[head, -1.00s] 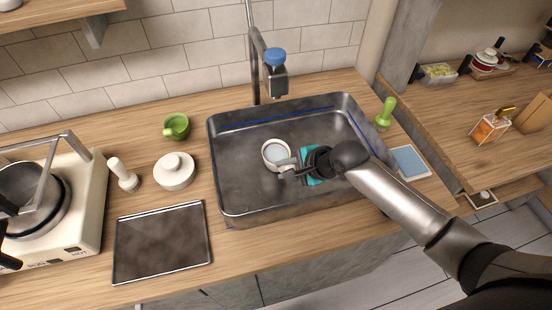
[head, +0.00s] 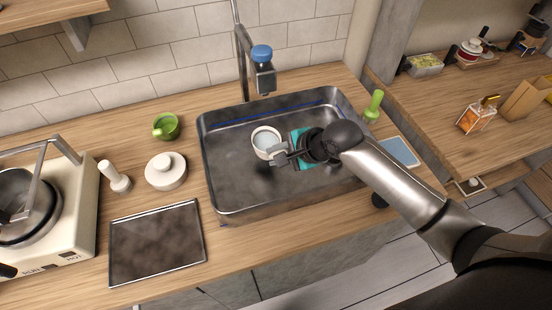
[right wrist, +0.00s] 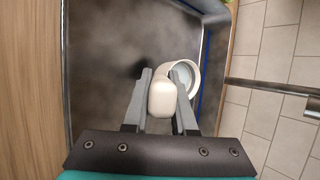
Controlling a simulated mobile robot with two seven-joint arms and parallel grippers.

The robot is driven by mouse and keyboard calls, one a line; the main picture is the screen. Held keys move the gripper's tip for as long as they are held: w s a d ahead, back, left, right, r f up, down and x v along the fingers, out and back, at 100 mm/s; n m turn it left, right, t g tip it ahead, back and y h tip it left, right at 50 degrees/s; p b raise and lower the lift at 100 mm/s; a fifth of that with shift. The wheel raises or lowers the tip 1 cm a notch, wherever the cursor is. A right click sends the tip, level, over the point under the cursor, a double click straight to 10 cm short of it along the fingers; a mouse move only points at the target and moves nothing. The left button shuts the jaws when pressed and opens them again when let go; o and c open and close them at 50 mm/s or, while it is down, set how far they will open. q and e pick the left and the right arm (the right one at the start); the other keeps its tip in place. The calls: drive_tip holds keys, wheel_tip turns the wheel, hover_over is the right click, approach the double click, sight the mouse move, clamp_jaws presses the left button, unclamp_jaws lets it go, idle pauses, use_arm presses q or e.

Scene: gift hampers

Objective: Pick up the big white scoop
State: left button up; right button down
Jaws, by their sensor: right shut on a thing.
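The big white scoop (head: 266,141) is a round white cup with a pale inside, in the sink area in the head view. In the right wrist view its round bowl (right wrist: 184,75) sits just beyond the fingers, and its thick white handle (right wrist: 162,99) lies between them. My right gripper (head: 281,155) is shut on that handle; its two grey fingers also show in the right wrist view (right wrist: 162,82). I cannot tell surely whether the scoop is clear of the sink floor. My left gripper is not in view.
The metal sink (head: 235,185) has walls all round and a blue-capped faucet (head: 262,62) behind. To its left are a dark tray (head: 157,243), a white lidded pot (head: 166,171), a white pestle-like tool (head: 116,178) and a green cup (head: 167,126). A green-handled tool (head: 373,105) stands at right.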

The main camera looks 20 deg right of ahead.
drive_tip(key=shift+r+p, duration=0.4)
drive_tip(key=shift+r, duration=2.7)
drive_tip(key=shift+w+d, duration=0.25)
drive_tip(key=shift+d, duration=0.35)
drive_tip(key=w+d+r+n+g+y+b, duration=0.1)
drive_tip(key=w+d+r+n+g+b, duration=0.15)
drive_tip(key=d, duration=0.65)
drive_tip(key=w+d+r+n+g+y+b, duration=0.1)
drive_tip(key=w+d+n+y+b, duration=0.2)
drive_tip(key=d, duration=0.6)
drive_tip(key=s+a+h, duration=0.1)
drive_tip(key=a+f+n+t+h, duration=0.1)
drive_tip(key=a+h, duration=0.1)
drive_tip(key=s+a+f+n+h, duration=0.1)
drive_tip(key=shift+s+a+f+t+h+p, duration=0.1)
drive_tip(key=shift+s+a+t+h+p, duration=0.05)
drive_tip(key=shift+s+t+h+p, duration=0.2)
drive_tip(key=shift+a+f, duration=0.1)
